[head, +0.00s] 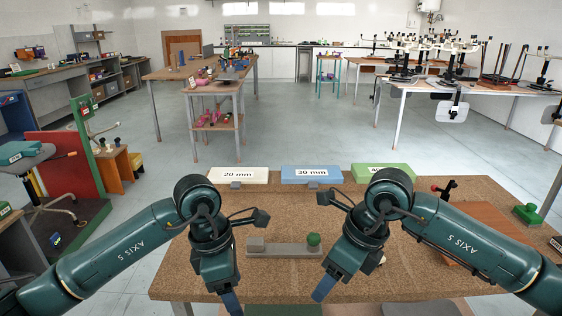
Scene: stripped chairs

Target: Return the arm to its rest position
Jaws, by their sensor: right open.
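My right arm (460,243) comes in from the right, bent, with its wrist over the cork-topped table (180,269). Its gripper (324,288) points down and to the left near the table's front edge; it is open, with nothing visible in it. My left arm (125,244) comes in from the left, bent in much the same way. Its gripper (231,302) points down over the front of the table. Only a blue finger side shows, so its opening is hidden. The two grippers are apart.
Labelled white (238,175), blue (311,175) and green (383,171) blocks line the table's back edge. A brown board (488,228) lies at right. The cork at front left is bare.

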